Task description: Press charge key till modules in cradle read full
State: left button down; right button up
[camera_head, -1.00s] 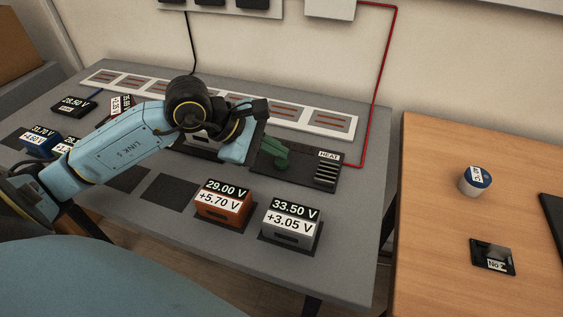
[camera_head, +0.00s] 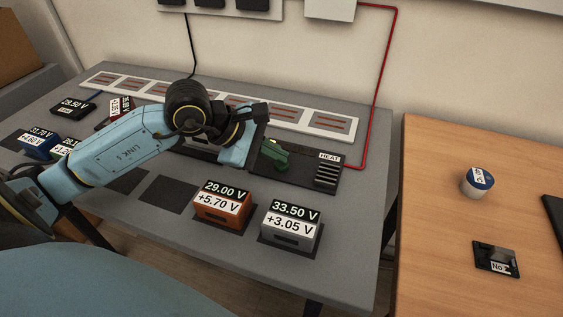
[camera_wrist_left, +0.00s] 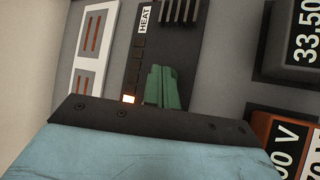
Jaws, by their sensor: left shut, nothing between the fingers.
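The dark cradle unit (camera_head: 300,173) lies on the grey bench, with a HEAT label and a finned block at its right end. A module in it is mostly hidden behind my left arm. My left gripper (camera_head: 274,154) is shut and empty, its green fingers over the unit. A green round part, perhaps the charge key (camera_head: 282,168), shows just below the fingertips; I cannot tell whether they touch. In the left wrist view the green fingers (camera_wrist_left: 164,87) cover that spot. My right gripper is not in view.
An orange module (camera_head: 223,207) reads 29.00 V, +5.70; a grey module (camera_head: 290,224) reads 33.50 V, +3.05. A blue module (camera_head: 38,145) and a 28.50 V display (camera_head: 74,106) sit left. A white slotted strip (camera_head: 330,122) runs behind. A wooden table (camera_head: 440,200) stands right.

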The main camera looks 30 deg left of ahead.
aim_at(276, 164)
pick_arm(q)
jog(key=shift+f, duration=0.2)
jog(key=shift+r, duration=0.1)
dwell(0.4)
jog(key=shift+r, duration=0.8)
jog(key=shift+r+p, duration=1.65)
jog(key=shift+r, duration=0.9)
